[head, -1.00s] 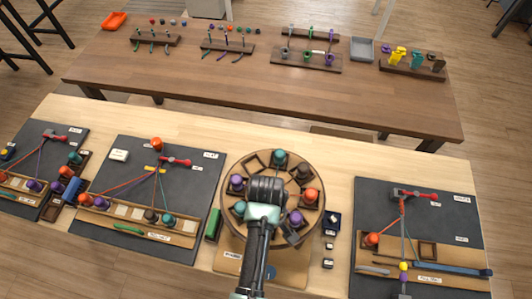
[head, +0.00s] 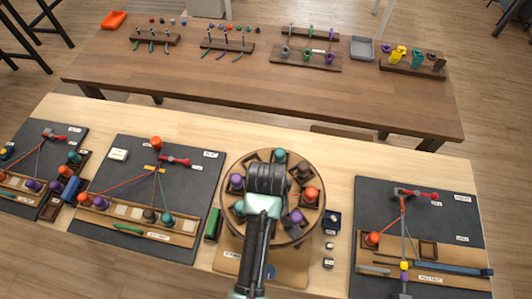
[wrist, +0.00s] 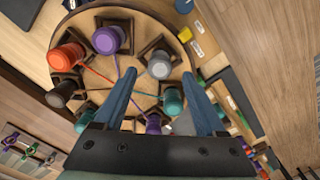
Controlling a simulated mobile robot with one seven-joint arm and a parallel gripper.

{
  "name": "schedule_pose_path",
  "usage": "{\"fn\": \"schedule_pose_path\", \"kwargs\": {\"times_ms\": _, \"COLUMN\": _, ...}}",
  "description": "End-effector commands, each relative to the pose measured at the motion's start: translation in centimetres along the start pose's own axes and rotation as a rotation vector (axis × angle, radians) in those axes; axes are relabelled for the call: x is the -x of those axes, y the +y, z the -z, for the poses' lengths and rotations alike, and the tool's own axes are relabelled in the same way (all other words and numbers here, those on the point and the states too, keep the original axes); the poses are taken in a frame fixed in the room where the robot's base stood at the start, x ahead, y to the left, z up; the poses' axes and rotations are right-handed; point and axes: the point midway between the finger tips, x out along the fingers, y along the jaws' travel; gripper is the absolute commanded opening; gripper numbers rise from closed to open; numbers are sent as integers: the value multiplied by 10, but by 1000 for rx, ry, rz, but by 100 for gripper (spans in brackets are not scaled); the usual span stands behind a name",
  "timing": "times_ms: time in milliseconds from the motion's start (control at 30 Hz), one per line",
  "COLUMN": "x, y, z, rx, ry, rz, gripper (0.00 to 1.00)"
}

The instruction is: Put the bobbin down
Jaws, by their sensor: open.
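A round wooden braiding stand (head: 263,246) carries several bobbins in square holders around its rim. In the wrist view, a grey bobbin (wrist: 160,66) stands by a holder, between and just beyond my open fingertips (wrist: 159,78). No finger visibly grips it. A teal bobbin (wrist: 172,101) is closer, near the right finger. An orange bobbin (wrist: 66,56), a purple bobbin (wrist: 108,39) and a dark brown bobbin (wrist: 62,93) sit to the left. Cords run from bobbins towards the middle. In the head view, my gripper (head: 266,180) is over the stand and hides its centre.
Dark boards with cords and bobbin racks lie left (head: 190,190) and right (head: 440,215) of the stand. A green block (head: 212,224) and a small dark box (head: 332,222) flank it closely. A farther brown table (head: 260,95) holds racks.

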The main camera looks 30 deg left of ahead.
Motion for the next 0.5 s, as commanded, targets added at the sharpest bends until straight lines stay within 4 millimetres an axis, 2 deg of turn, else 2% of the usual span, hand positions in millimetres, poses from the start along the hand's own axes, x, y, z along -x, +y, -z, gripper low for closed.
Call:
{"fn": "schedule_pose_path", "kwargs": {"times_ms": 100, "x": 25, "y": 1, "z": 1, "rx": -1, "ry": 5, "rz": -5, "gripper": 73}}
{"fn": "schedule_pose_path", "kwargs": {"times_ms": 300, "x": 64, "y": 0, "z": 0, "rx": 0, "ry": 2, "rz": -2, "gripper": 73}}
{"fn": "schedule_pose_path", "kwargs": {"times_ms": 500, "x": 76, "y": 0, "z": 0, "rx": 0, "ry": 1, "rz": -1, "gripper": 73}}
